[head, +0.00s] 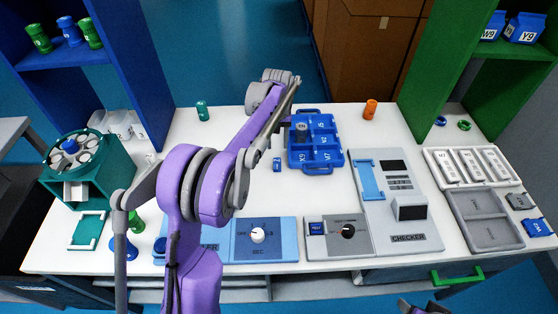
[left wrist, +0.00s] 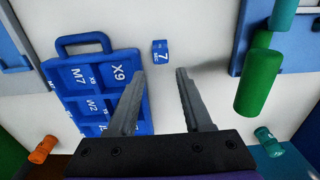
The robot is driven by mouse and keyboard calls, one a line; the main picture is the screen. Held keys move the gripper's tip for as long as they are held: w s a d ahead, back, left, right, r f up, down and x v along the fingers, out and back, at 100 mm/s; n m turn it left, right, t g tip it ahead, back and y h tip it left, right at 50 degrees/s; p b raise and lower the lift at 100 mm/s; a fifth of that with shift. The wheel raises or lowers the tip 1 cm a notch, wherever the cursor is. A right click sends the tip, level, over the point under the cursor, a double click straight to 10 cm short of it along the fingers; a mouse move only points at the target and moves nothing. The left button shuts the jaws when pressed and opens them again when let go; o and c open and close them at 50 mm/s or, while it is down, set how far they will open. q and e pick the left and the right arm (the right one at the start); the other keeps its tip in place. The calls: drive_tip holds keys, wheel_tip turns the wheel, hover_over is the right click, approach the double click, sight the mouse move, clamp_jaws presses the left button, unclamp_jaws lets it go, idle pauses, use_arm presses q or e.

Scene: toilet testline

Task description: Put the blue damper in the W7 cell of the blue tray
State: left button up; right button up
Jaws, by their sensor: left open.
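The blue damper appears to be the small blue block (head: 277,164) lying on the white table just left of the blue tray (head: 343,158). In the left wrist view the block (left wrist: 160,52) shows a white 7 on its face. One finger covers part of the tray. In the head view my left arm hides most of this gripper.
An orange cylinder (head: 370,109) and a teal cylinder (head: 202,110) stand at the back. The checker (head: 400,205) is right of the tray; a dial box (head: 340,236) and another dial panel (head: 262,240) lie in front. A green carousel (head: 88,178) stands at left. Table around the block is clear.

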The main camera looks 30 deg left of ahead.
sight(277, 160)
use_arm(q)
wheel_tip(277, 160, down, 9)
drive_tip(key=shift+s+f, duration=0.15)
idle(0.4)
drive_tip(key=shift+c, duration=0.3)
clamp_jaws()
